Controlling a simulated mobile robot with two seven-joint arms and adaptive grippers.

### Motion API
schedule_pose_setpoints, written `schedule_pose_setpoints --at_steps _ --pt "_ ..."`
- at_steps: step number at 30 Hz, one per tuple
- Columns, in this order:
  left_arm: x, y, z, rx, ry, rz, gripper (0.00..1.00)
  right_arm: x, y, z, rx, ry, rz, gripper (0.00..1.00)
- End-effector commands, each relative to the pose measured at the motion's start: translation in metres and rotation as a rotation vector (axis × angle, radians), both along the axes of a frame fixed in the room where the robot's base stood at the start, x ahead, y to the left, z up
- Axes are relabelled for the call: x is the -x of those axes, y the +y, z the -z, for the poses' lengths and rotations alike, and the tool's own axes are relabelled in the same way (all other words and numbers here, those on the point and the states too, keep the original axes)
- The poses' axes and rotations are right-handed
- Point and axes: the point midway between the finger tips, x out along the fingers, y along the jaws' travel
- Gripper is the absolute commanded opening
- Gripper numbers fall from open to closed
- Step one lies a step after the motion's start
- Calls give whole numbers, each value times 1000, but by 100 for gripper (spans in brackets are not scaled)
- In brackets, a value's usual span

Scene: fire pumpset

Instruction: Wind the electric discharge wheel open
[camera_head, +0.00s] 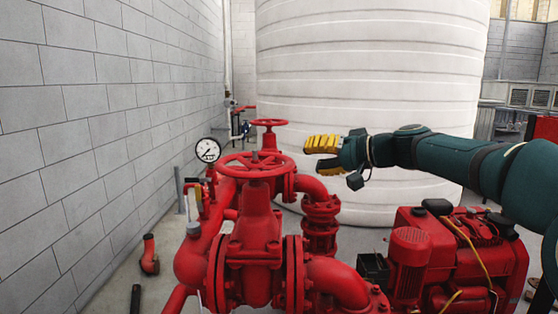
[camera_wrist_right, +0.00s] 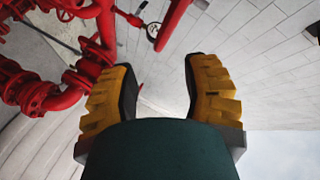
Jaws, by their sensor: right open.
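Two red handwheels show in the head view. The larger near handwheel (camera_head: 254,165) lies flat on top of a big red valve body (camera_head: 255,240). A smaller handwheel (camera_head: 268,123) stands farther back on another valve. I cannot tell by any label which one is the electric discharge wheel. My right gripper (camera_head: 314,153), with yellow fingers, is open and empty, in the air to the right of both wheels and apart from them. In the right wrist view the open fingers (camera_wrist_right: 161,62) have nothing between them. My left gripper is not in view.
A white-faced gauge (camera_head: 208,150) stands left of the near wheel. A grey block wall (camera_head: 70,140) is on the left. A large white tank (camera_head: 370,70) is behind. A red engine (camera_head: 440,260) sits at lower right. Red pipes (camera_wrist_right: 98,45) show in the wrist view.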

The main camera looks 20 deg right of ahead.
Motion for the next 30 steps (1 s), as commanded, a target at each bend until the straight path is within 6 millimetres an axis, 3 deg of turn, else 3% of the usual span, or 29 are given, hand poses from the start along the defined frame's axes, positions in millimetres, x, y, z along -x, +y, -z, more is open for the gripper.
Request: schedule_pose_setpoints --at_steps 9,15,29,30 --pt "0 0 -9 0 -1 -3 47 -52 34 14 -4 1 -4 47" --pt "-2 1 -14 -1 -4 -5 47 -73 47 20 -3 0 -1 47" --pt "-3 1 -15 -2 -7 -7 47 -81 52 23 0 1 2 50" --pt "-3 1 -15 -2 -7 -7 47 -81 52 23 0 1 2 35"
